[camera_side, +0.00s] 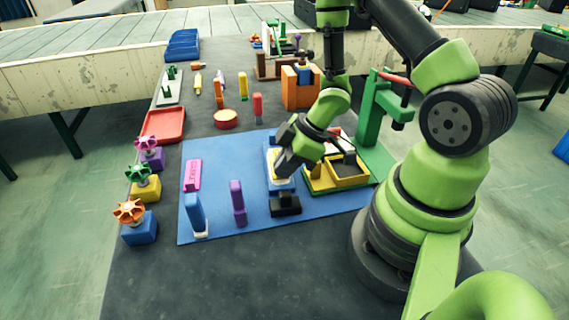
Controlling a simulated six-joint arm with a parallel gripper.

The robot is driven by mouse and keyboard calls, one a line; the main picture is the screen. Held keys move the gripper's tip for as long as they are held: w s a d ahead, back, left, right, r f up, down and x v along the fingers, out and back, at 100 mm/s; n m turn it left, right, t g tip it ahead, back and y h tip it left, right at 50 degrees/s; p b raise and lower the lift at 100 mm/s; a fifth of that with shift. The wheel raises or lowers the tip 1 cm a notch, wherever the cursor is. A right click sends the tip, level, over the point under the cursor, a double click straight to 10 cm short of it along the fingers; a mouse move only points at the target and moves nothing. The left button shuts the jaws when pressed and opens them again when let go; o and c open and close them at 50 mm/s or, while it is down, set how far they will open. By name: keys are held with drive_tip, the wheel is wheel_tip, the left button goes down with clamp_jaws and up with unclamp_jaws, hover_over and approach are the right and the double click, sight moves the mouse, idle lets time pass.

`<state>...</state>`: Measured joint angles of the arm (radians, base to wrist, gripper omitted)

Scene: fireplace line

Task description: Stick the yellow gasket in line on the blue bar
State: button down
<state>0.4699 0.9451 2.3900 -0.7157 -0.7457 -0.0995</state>
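My gripper (284,158) is low over the right half of the blue mat (215,167), tilted down and to the left. Right at its fingers is a small pale piece with a yellow part (272,157), which may be the yellow gasket; the gripper partly covers it. A blue block (281,184) lies just below it, and I cannot tell if the two touch. A blue bar-like piece (195,213) with a white foot stands at the mat's front left. The fingertips are too small and covered to show whether they are open or closed.
A black block (286,204), a purple upright piece (238,203) and a pink block (193,175) are on the mat. A yellow compartment tray (322,184) and green press (372,140) stand close on the right. Knobbed blocks (140,230) line the left edge.

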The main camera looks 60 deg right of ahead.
drive_tip(key=shift+f, duration=0.45)
idle(0.9)
drive_tip(key=c, duration=1.3)
unclamp_jaws()
drive_tip(key=shift+o, duration=0.2)
drive_tip(key=shift+r, duration=0.1)
drive_tip(key=v, duration=0.9)
drive_tip(key=shift+s+r, duration=0.15)
drive_tip(key=shift+r, duration=0.2)
drive_tip(key=shift+d, duration=0.1)
